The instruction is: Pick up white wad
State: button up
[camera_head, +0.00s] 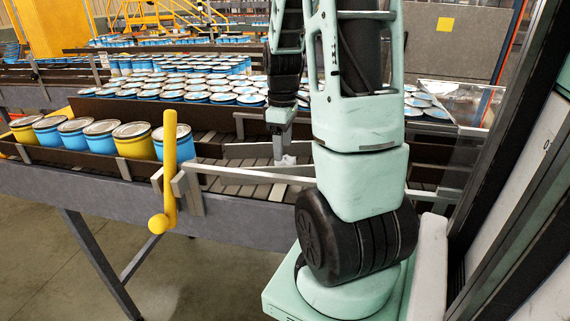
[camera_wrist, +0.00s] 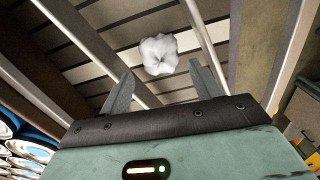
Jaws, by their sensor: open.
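The white wad (camera_wrist: 159,54) is a crumpled, rounded lump lying on the slatted conveyor bed in the wrist view, just beyond and between my fingertips. In the head view a small part of the white wad (camera_head: 288,160) shows beside my gripper's fingers. My gripper (camera_wrist: 162,82) is open, with its two grey fingers apart and nothing between them. In the head view my gripper (camera_head: 279,158) points down over the conveyor, partly hidden by its own links. I cannot tell the exact height of the fingertips above the wad.
White rails (camera_head: 245,176) run along the conveyor near my gripper. A yellow lever (camera_head: 170,165) stands at the conveyor's front edge. Yellow and blue cans (camera_head: 133,140) line up at the left, and many blue cans (camera_head: 185,88) fill the belt behind.

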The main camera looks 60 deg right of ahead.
aim_at(282, 162)
jog(key=shift+w+a+f+p, duration=0.1)
jog(key=shift+f+p, duration=0.75)
jog(key=shift+f, duration=2)
jog(key=c, duration=0.7)
